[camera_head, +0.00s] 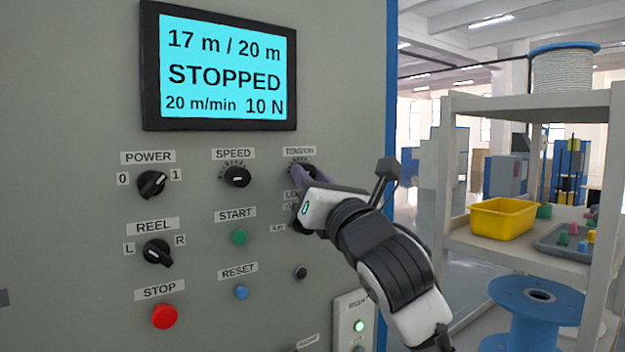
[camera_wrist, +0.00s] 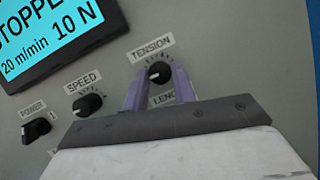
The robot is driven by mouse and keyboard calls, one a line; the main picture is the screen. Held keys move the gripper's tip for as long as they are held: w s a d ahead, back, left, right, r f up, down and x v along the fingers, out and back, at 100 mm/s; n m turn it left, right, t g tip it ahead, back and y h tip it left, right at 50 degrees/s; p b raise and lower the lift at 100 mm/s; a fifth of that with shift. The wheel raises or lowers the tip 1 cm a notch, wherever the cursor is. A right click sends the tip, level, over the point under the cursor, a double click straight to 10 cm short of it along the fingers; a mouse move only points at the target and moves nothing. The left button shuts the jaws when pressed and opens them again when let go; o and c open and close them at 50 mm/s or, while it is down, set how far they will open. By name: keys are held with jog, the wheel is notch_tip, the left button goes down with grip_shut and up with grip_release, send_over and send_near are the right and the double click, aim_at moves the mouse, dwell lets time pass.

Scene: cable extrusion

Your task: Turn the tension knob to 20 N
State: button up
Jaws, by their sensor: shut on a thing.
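The black tension knob (camera_wrist: 160,72) sits under its TENSION label on the grey control panel, with a ring of scale marks around it. In the head view the knob (camera_head: 309,170) is partly covered by my gripper. My gripper (camera_wrist: 158,78) has its two purple fingers on either side of the knob and is shut on it. It also shows in the head view (camera_head: 300,176). The display (camera_head: 222,70) reads 17 m / 20 m, STOPPED, 20 m/min and 10 N. The knob's exact pointer setting is too small to read surely.
The speed knob (camera_head: 237,177) is left of the tension knob. The power switch (camera_head: 152,185), reel switch (camera_head: 158,252), green start (camera_head: 239,237), blue reset (camera_head: 241,292) and red stop button (camera_head: 164,316) are nearby. My arm hides part of the length control. Shelves (camera_head: 530,103) stand right.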

jog(key=shift+m, duration=0.3)
jog(key=m+h, duration=0.1)
jog(key=m, duration=0.1)
jog(key=m+h, duration=0.2)
jog(key=m, duration=0.1)
jog(key=m+h+p, duration=0.1)
jog(key=m, duration=0.2)
jog(key=shift+s+a+r+h, duration=0.15)
jog(key=shift+a+r+h, duration=0.05)
jog(key=shift+r+h, duration=0.1)
jog(key=m+h+p, duration=0.1)
jog(key=m, duration=0.1)
jog(key=m+g+p, duration=0.1)
jog(key=m, duration=0.2)
jog(key=shift+r+m+h, duration=0.1)
jog(key=shift+m+h, duration=0.2)
jog(key=shift+h, duration=0.1)
jog(key=shift+m, duration=0.3)
jog(key=o, duration=1)
jog(key=shift+s, duration=0.1)
jog(key=b+v, duration=0.1)
jog(key=v, duration=0.5)
jog(key=b+v, duration=0.2)
jog(key=v, duration=0.5)
jog(key=shift+s+d+r, duration=0.1)
jog(key=shift+s+r, duration=0.05)
jog(key=shift+s, duration=0.2)
